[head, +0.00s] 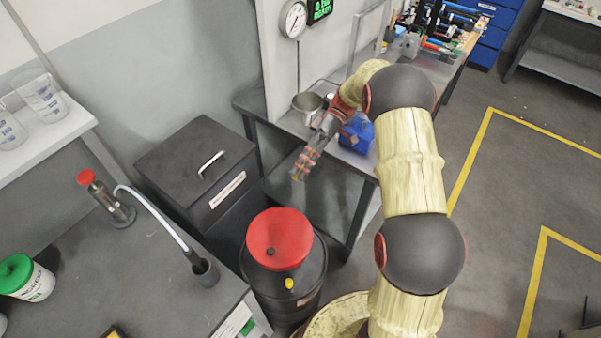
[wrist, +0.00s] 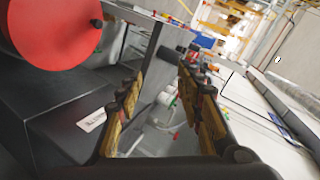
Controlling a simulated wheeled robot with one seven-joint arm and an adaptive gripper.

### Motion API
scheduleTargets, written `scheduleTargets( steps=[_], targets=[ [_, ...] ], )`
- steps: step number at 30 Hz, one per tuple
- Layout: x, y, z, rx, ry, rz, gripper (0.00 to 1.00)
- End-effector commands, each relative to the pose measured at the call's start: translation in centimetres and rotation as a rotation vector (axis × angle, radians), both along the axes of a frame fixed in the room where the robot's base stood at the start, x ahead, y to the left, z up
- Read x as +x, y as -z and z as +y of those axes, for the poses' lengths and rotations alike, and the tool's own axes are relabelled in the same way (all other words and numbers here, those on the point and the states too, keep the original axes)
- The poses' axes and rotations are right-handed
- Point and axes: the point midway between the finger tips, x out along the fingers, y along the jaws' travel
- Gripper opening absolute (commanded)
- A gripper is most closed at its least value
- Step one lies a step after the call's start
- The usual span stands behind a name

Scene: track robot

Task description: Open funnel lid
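The funnel lid appears to be the round red lid (head: 278,232) on top of a black drum (head: 275,300). It lies flat and looks closed, with a small dark knob (head: 270,252) near its front edge and a yellow cap (head: 289,283) on the drum below. In the wrist view the red lid (wrist: 55,30) fills the upper left corner. My gripper (head: 299,174) is beyond the lid in the head view, apart from it. In the wrist view my gripper (wrist: 163,78) has its two fingers spread, with nothing between them.
A black bin (head: 190,165) with a handled cover stands left of the drum. A grey bench (head: 130,270) with a red-topped hose fitting (head: 105,195) is at lower left. A table with a metal cup (head: 307,106) and a blue container (head: 357,135) stands behind my gripper.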

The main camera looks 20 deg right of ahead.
Motion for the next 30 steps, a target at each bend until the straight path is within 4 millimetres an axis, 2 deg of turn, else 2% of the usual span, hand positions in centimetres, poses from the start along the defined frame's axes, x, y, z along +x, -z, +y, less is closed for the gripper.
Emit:
scheduleTargets(
  steps=[13,17,20,25,27,30],
  targets=[
    [0.0,0.0,0.0,-0.004,0.003,0.005,0.37],
    [0.3,0.5,0.0,-0.056,0.043,0.054,0.37],
    [0.7,2.0,-0.4,-0.165,0.109,0.121,0.37],
    [-1.2,6.1,-1.2,-0.408,0.241,0.292,0.37],
    [-2.1,6.6,-1.7,-0.516,0.301,0.335,0.37],
    [-3.7,6.3,-2.4,-0.674,0.398,0.369,0.37]
  ],
)
